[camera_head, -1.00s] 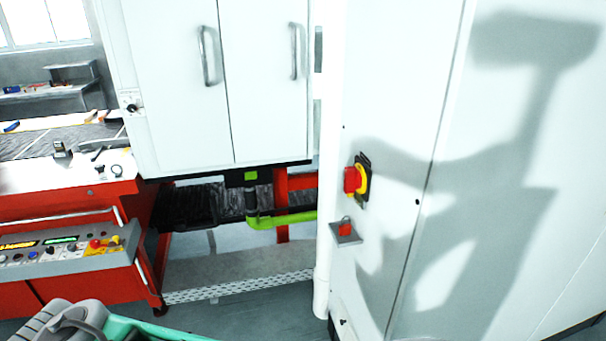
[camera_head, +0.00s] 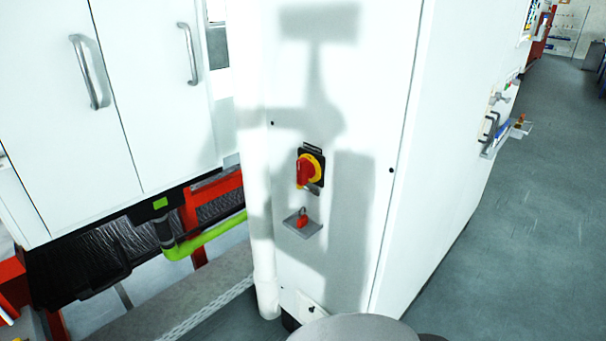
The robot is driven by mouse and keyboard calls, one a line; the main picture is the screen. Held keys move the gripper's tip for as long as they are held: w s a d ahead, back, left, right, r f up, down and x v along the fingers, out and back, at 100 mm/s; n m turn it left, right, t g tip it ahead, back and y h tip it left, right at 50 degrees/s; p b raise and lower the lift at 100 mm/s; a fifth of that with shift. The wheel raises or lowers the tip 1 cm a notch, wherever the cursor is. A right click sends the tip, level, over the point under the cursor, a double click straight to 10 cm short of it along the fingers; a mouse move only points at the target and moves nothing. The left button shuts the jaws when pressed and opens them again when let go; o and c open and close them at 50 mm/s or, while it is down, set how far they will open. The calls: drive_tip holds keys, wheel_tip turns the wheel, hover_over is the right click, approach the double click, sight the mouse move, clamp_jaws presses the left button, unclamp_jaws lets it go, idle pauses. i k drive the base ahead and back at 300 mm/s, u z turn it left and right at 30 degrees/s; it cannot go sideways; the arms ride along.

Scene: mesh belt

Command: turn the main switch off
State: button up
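The main switch (camera_head: 308,170) is a red rotary handle on a yellow disc with a black backplate. It sits on the front of a tall white cabinet (camera_head: 368,60), in the middle of the head view. The red handle looks close to upright, slightly tilted. Just below it, a small grey shelf (camera_head: 313,231) carries a red padlock (camera_head: 302,220). My gripper is not in view. A rounded grey part, probably of my own body, shows at the bottom edge.
A white pipe (camera_head: 262,200) runs down the cabinet's left edge. White double doors with handles (camera_head: 88,75) stand left, above a green pipe (camera_head: 210,235) and red frame. Open grey floor (camera_head: 500,220) lies right. A holder with tools (camera_head: 495,130) juts from the cabinet's right side.

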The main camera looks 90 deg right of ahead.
sight(305, 169)
drive_tip(key=z, duration=0.85)
drive_tip(key=i, duration=0.85)
drive_tip(key=z, duration=0.85)
